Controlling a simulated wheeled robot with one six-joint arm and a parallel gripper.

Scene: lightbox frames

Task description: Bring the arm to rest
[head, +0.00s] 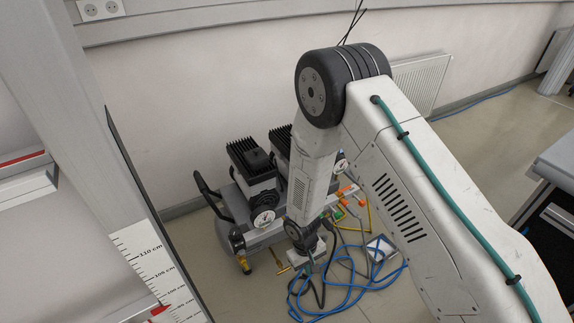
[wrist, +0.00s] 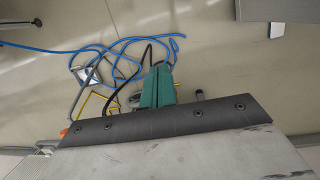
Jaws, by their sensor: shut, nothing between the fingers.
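My arm (head: 400,170) rises from the lower right, bends at a black elbow joint and hangs down in front of a compressor. In the wrist view my gripper (wrist: 159,72) shows as two teal fingers side by side, shut with nothing between them. It is above the floor and a tangle of blue hose. In the head view the wrist end (head: 305,240) is low, near the compressor and the hoses, and the fingers are hard to make out.
The compressor (head: 228,215), with black finned heads and gauges, stands against the wall. Blue hose (head: 345,312) lies coiled on the floor. A grey post with a height scale (head: 150,258) stands at the left. A grey bench (head: 556,160) is at the right. Open floor lies behind the arm.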

